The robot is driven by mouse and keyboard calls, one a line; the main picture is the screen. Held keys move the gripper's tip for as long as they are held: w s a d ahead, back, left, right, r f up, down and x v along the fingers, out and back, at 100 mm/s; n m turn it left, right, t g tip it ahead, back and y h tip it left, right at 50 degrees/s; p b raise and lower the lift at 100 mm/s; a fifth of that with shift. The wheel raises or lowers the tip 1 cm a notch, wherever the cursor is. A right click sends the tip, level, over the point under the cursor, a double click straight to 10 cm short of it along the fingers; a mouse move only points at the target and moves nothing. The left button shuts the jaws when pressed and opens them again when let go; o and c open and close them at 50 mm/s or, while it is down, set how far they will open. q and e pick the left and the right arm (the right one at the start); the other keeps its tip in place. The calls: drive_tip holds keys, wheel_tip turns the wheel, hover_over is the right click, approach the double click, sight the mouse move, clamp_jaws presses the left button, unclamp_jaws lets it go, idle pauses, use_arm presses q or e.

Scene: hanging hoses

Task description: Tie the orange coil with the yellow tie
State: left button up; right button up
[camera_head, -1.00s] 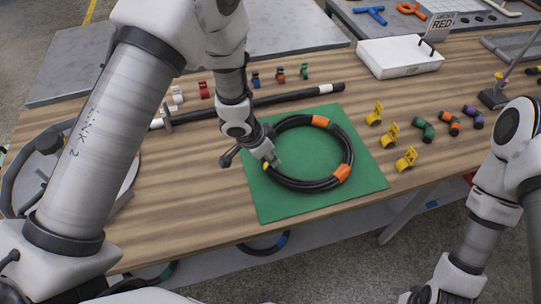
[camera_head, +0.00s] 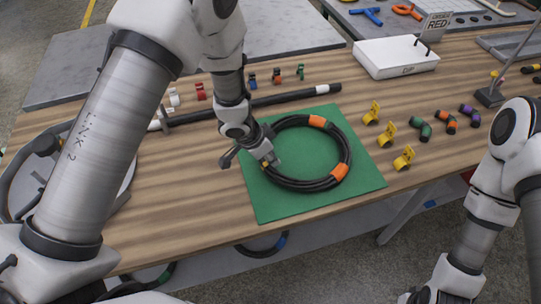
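The black coil (camera_head: 287,182) lies flat on a green mat (camera_head: 285,208). Two orange bands, upper (camera_head: 318,122) and lower (camera_head: 339,172), are around its right side. Three yellow ties, (camera_head: 371,113), (camera_head: 387,133) and (camera_head: 403,158), stand on the table right of the mat. My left gripper (camera_head: 256,160) is low at the coil's left side and hides part of it. A small yellow patch (camera_head: 264,164) shows beside its fingertip; whether it is a tie in the grip or on the coil is unclear. My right gripper (camera_head: 427,296) is at the bottom edge, partly cut off, away from the table.
Green, orange and purple fittings (camera_head: 447,122) stand at the right. A white box (camera_head: 395,57) and a sign reading "RED" (camera_head: 436,26) are behind. A black hose (camera_head: 297,96) and several small clips (camera_head: 277,76) lie behind the mat. The table's front edge is close.

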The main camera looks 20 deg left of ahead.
use_arm(q)
drive_tip(key=shift+o, duration=0.8)
drive_tip(key=shift+s+a+f, duration=0.15)
drive_tip(key=shift+s+f, duration=0.5)
drive_tip(key=shift+f, duration=0.2)
drive_tip(key=shift+w+g, duration=0.1)
drive_tip(key=shift+g, duration=0.2)
drive_tip(key=shift+a+f, duration=0.1)
drive_tip(key=shift+a, duration=0.25)
drive_tip(key=shift+w+r, duration=0.15)
drive_tip(key=shift+r, duration=0.1)
drive_tip(key=shift+r, duration=0.1)
